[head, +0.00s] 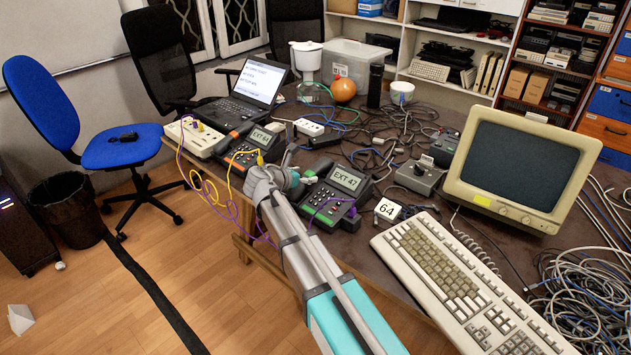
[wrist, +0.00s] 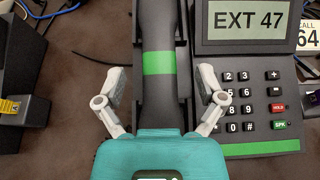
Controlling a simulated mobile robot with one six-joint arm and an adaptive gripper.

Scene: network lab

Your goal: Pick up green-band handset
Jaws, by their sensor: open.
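The green-band handset (wrist: 158,64) is a dark grey bar with a green band around its middle. In the wrist view it lies upright in the frame, in the cradle at the left of the desk phone (wrist: 247,85), whose screen reads EXT 47. My gripper (wrist: 157,86) is open, with one finger on each side of the handset near the band. The handset's lower end is hidden behind my gripper. In the head view the phone (head: 345,181) stands near the table edge, and my gripper (head: 292,178) covers most of its handset.
A block marked 64 (head: 387,210) and a beige keyboard (head: 455,275) lie to the right. Cables clutter the table behind; a monitor (head: 520,168) stands at right.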

